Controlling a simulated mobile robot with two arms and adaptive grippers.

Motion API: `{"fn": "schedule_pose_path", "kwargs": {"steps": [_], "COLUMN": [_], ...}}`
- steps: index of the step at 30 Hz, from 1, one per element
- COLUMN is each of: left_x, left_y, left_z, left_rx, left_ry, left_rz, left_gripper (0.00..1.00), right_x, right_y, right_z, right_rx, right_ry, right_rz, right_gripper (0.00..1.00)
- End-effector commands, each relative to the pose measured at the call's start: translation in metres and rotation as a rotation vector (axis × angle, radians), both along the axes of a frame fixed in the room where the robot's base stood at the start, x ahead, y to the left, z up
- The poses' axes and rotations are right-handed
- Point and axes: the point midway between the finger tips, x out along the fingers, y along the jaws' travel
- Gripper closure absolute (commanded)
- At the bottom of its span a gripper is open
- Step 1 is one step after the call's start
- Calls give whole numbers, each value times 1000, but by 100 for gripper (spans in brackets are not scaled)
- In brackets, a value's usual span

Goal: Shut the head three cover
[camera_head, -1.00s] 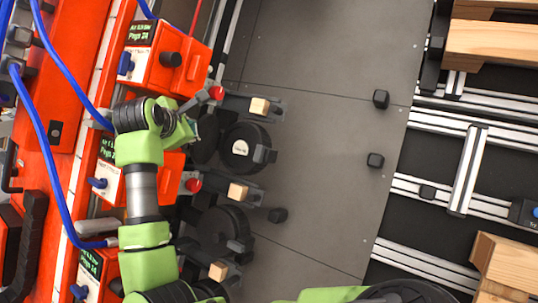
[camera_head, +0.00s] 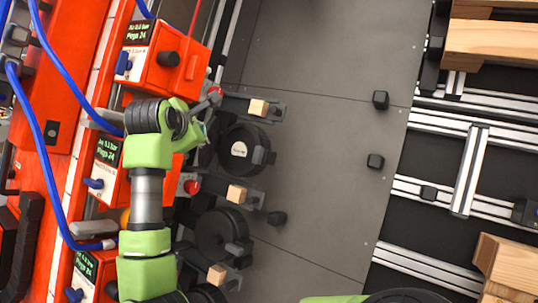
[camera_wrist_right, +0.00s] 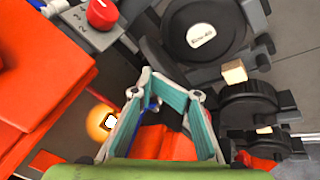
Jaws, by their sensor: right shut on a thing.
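Orange head boxes with small green-lettered screens line the left of the head view: an upper one (camera_head: 165,62), a middle one (camera_head: 112,185) and a lower one (camera_head: 92,272). Their labels do not tell me which is head three. My right gripper (camera_head: 203,112) is beside the gap between the upper and middle boxes, partly hidden by its own wrist. In the right wrist view its teal-padded fingers (camera_wrist_right: 168,92) are around an orange-red part (camera_wrist_right: 165,143), which appears to be a cover; its far side is hidden. My left gripper is not in view.
Dark round reels (camera_head: 243,150) and wooden blocks (camera_head: 258,107) stand right of the heads. Blue hoses (camera_head: 52,150) run along the left. The grey floor (camera_head: 320,130) is clear but for small black blocks.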

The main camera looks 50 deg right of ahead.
Motion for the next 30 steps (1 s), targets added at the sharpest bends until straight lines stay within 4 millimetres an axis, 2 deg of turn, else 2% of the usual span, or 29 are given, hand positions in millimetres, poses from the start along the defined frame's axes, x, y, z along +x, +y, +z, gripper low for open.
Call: {"fn": "schedule_pose_path", "kwargs": {"steps": [1,19,30], "left_x": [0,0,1], "left_y": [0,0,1], "left_z": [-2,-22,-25], "left_rx": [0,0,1], "left_ry": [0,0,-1], "left_rz": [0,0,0], "left_gripper": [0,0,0], "right_x": [-1,-26,-33], "right_y": [-2,-16,-20], "right_z": [-7,-15,-12], "right_rx": [8,10,4], "right_ry": [9,8,3], "right_rz": [-3,0,1], "right_gripper": [100,100,100]}}
